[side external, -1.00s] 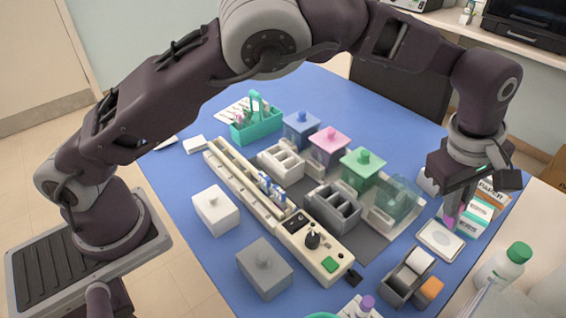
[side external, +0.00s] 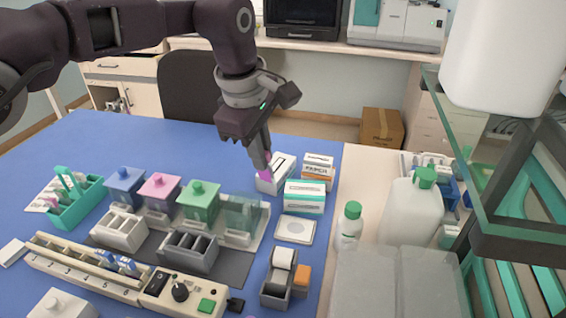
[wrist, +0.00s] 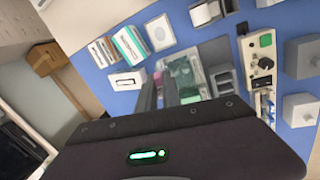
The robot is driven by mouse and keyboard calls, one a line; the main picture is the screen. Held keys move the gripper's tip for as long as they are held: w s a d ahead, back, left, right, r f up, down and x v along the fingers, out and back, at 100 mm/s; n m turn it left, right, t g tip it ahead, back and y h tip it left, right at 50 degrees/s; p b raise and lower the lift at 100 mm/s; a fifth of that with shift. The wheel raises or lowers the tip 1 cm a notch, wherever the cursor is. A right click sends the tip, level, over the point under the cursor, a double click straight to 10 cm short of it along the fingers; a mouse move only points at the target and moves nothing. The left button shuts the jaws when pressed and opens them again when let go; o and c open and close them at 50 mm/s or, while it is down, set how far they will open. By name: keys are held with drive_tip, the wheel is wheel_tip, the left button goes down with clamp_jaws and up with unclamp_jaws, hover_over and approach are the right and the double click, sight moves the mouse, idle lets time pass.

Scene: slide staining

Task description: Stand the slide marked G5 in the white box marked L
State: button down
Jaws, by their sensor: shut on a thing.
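My gripper (side external: 264,160) points down at the back right of the blue table, shut on a slide. The slide's magenta end (side external: 266,174) shows below the fingertips in the side view; its mark is not readable. A white box (side external: 280,170) with a dark slot in its face stands right beside and behind the slide; it also shows in the wrist view (wrist: 126,80). I cannot tell whether the slide touches it. No letter L is readable on it. A white open rack with compartments (side external: 119,231) stands further left.
Labelled cartons (side external: 304,197) stand close to the right of the gripper. A white-framed tile (side external: 295,230) lies in front. Lidded coloured jars (side external: 198,203), a clear jar (side external: 243,216) and a grey rack (side external: 190,252) stand to the left. The blue table behind the jars is clear.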

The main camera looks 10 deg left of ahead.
drive_tip(key=a+n+g+y, duration=0.1)
drive_tip(key=a+n, duration=0.7)
drive_tip(key=a, duration=0.6)
drive_tip(key=n+g, duration=0.2)
drive_tip(key=n, duration=1)
hover_over(112, 211)
drive_tip(key=s+d, duration=0.2)
drive_tip(key=d, duration=0.1)
wheel_tip(112, 211, down, 4)
drive_tip(key=shift+f, duration=4.45)
drive_tip(key=shift+f, duration=0.3)
drive_tip(key=c, duration=1.5)
unclamp_jaws()
drive_tip(key=shift+o, duration=0.2)
drive_tip(key=shift+r, duration=0.1)
